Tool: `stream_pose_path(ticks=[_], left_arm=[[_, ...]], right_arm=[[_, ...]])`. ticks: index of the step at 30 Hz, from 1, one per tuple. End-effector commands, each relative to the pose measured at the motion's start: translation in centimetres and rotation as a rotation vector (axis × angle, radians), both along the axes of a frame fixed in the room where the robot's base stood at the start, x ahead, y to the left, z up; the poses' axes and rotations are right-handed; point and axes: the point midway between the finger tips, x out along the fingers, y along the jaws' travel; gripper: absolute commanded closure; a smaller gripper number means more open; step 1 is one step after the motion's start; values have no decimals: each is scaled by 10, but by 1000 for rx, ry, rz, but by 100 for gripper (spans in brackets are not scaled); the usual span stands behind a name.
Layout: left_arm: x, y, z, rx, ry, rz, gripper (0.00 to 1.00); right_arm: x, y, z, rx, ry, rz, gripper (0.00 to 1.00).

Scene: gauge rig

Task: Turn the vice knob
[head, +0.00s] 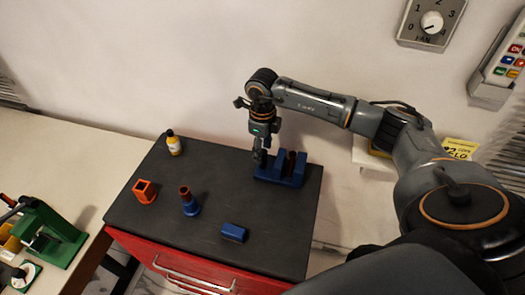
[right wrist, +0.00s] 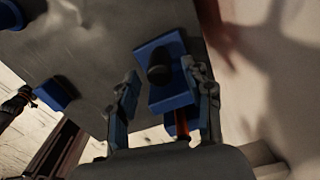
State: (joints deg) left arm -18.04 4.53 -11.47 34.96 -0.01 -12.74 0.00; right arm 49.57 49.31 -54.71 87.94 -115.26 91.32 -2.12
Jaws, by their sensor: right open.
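A blue vice (head: 280,180) sits at the back right of the dark bench top. It also shows in the right wrist view (right wrist: 172,98), with a round dark knob (right wrist: 160,73) on it and a red-orange part beside its lower side. My right gripper (head: 260,157) points down at the left end of the vice in the head view. In the right wrist view its two fingers (right wrist: 162,70) stand apart, with the vice and dark knob between them in the picture. I cannot tell whether they touch. My left gripper is not in view.
On the bench top (head: 225,170) stand a yellow bottle (head: 174,144), an orange square holder (head: 144,191), a blue stand with a brown top (head: 189,203) and a blue block (head: 233,232). A green machine (head: 55,238) is at the left. A dial (head: 432,22) is on the wall.

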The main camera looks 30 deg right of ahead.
Motion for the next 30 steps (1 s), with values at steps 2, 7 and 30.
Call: stream_pose_path(ticks=[2, 7, 30], left_arm=[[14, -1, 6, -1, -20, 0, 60], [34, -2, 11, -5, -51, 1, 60], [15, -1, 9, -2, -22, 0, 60]], right_arm=[[-1, 0, -11, 1, 4, 0, 49], [0, 0, -27, 0, 1, -1, 49], [0, 0, -31, 0, 0, -4, 100]])
